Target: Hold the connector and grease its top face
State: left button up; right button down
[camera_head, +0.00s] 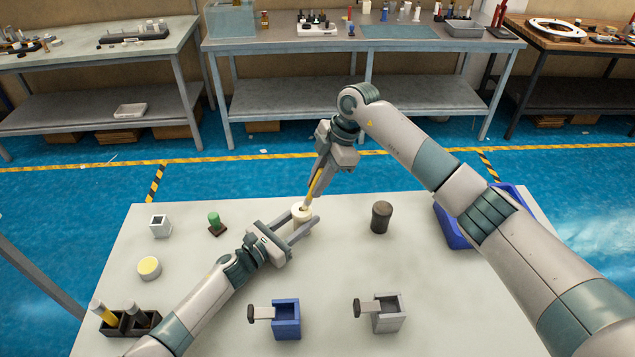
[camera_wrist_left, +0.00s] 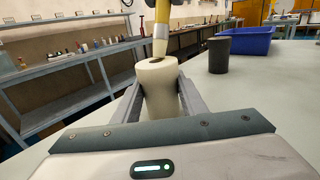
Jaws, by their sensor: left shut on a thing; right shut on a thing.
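The connector (camera_head: 301,211) is a cream cylinder standing upright near the middle of the white table. My left gripper (camera_head: 302,229) is shut on it from the front left. In the left wrist view the connector (camera_wrist_left: 158,92) sits between both fingers, with a dark patch on its top face. My right gripper (camera_head: 322,167) is above it, shut on a yellow-handled brush (camera_head: 315,184) that points down. The brush tip (camera_wrist_left: 160,47) is at the top face in the left wrist view; whether it touches is hard to tell.
A dark cylinder (camera_head: 381,217) stands right of the connector, with a blue bin (camera_head: 453,227) beyond it. A blue box (camera_head: 287,319), a grey box (camera_head: 388,314), a dark holder (camera_head: 127,325), a yellow-topped tin (camera_head: 149,267), a green-topped stamp (camera_head: 215,223) and a white square block (camera_head: 160,226) stand around.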

jog(key=shift+w, duration=0.1)
jog(key=shift+w, duration=0.55)
jog(key=shift+s, duration=0.2)
jog(key=shift+s, duration=0.5)
jog(key=shift+s, duration=0.15)
jog(key=shift+s, duration=0.5)
jog(key=shift+w, duration=0.15)
jog(key=shift+w, duration=0.55)
